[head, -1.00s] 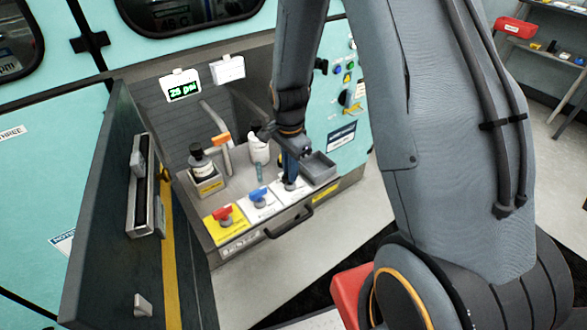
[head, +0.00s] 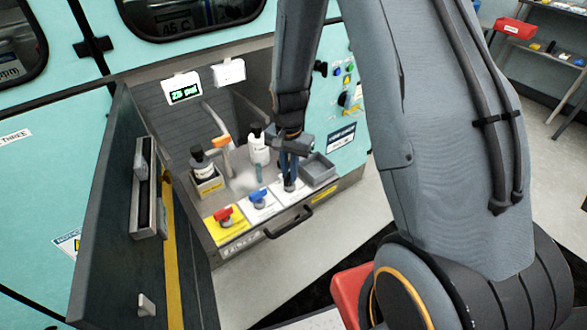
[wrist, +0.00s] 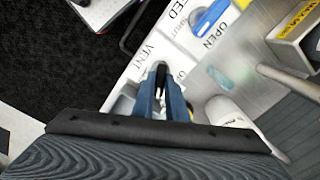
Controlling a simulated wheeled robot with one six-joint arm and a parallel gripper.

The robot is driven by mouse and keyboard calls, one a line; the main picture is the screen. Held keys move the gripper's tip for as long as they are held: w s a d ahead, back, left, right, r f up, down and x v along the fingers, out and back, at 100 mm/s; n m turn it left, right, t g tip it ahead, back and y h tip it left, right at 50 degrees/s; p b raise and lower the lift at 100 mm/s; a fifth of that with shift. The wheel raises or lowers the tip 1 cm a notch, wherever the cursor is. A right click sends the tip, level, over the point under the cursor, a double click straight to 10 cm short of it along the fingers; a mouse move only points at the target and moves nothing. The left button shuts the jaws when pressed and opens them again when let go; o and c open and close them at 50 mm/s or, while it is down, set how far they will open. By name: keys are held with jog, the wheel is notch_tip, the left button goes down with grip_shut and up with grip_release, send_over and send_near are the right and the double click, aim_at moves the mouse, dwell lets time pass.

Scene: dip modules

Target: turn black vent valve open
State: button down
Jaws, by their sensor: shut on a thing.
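My gripper (head: 289,180) is shut on the black vent valve at the right end of the valve row. In the wrist view the two blue fingers of my gripper (wrist: 161,92) close around the black handle of the vent valve (wrist: 160,74). The white plate (wrist: 148,58) beside it reads VENT. The fingers and wrist hide most of the valve in the head view, so I cannot tell its exact angle. A digital display (head: 184,91) glows green above the bench; its psi digits are hard to read.
Left of my gripper are a blue-handled valve (head: 258,197) and a red-handled valve (head: 224,214) on a yellow plate. A white bottle (head: 258,150) and a dark-capped bottle (head: 200,162) stand behind. A grey tray (head: 318,170) sits close right. An open door (head: 115,200) bounds the left.

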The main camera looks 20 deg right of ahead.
aim_at(289, 174)
jog(key=n+p, duration=0.1)
jog(key=n, duration=0.5)
jog(key=shift+w+n, duration=0.1)
jog(key=shift+n, duration=0.2)
jog(key=n, duration=0.5)
jog(key=shift+n+p, duration=0.3)
jog(key=c, duration=1.8)
grip_release()
jog(key=shift+o, duration=0.2)
jog(key=shift+r+b, duration=0.75)
jog(key=shift+r, duration=3.15)
